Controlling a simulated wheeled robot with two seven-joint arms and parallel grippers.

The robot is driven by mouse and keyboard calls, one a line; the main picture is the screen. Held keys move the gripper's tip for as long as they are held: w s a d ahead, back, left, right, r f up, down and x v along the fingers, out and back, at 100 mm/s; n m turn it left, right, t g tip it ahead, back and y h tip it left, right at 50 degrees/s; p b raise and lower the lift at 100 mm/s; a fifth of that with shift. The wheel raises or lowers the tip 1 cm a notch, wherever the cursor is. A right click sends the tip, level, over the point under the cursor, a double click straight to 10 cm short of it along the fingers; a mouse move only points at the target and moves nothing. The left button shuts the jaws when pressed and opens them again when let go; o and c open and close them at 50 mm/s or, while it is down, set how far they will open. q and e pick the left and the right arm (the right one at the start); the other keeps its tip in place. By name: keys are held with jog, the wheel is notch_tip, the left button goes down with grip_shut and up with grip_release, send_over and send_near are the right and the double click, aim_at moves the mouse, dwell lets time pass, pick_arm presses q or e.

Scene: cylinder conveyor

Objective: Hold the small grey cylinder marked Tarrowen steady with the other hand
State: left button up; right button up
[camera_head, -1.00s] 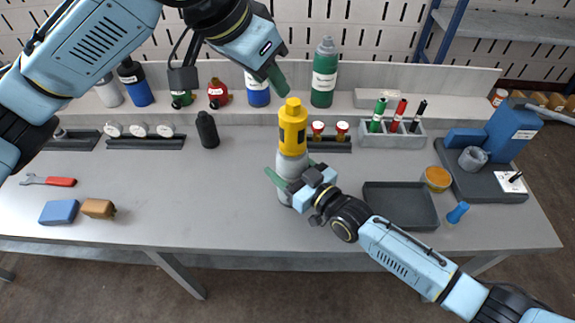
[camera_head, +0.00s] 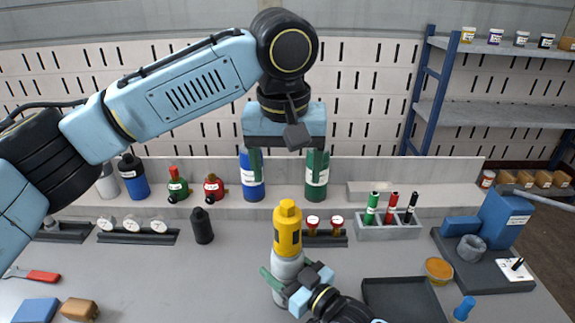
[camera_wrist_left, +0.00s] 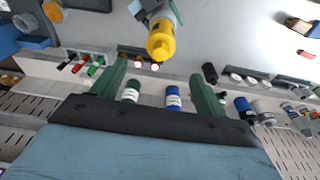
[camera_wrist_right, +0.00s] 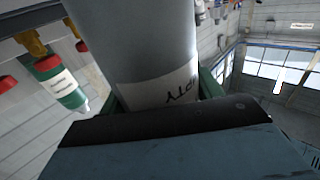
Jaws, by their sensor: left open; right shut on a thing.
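A grey cylinder (camera_head: 287,266) stands upright near the middle of the table, topped by a yellow part (camera_head: 287,232) with a narrower neck. My right gripper (camera_head: 288,276) is shut around the grey cylinder from the front right. In the right wrist view the grey cylinder (camera_wrist_right: 145,45) fills the space between the fingers; only part of its label shows, and I cannot read the name Tarrowen. My left gripper (camera_head: 287,172) is open and empty, fingers down, above and behind the yellow part. The left wrist view shows the yellow part (camera_wrist_left: 161,42) beyond the open fingers, apart from them.
A blue bottle (camera_head: 251,178) and a green bottle (camera_head: 317,178) stand on the rear ledge behind my left gripper. A marker rack (camera_head: 388,231), a dark tray (camera_head: 400,300) and a black bottle (camera_head: 202,228) stand around the cylinder.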

aim_at(287, 217)
pick_arm(q)
jog(key=shift+w+f+n, duration=0.1)
jog(key=shift+f+n, duration=0.05)
jog(key=shift+n, duration=0.15)
jog(key=f, duration=0.3)
jog(key=w+f, duration=0.1)
jog(key=f, duration=0.7)
jog(key=shift+w+f, duration=0.2)
jog(key=c, duration=1.1)
jog(key=o, duration=0.8)
jog(key=shift+s, duration=0.15)
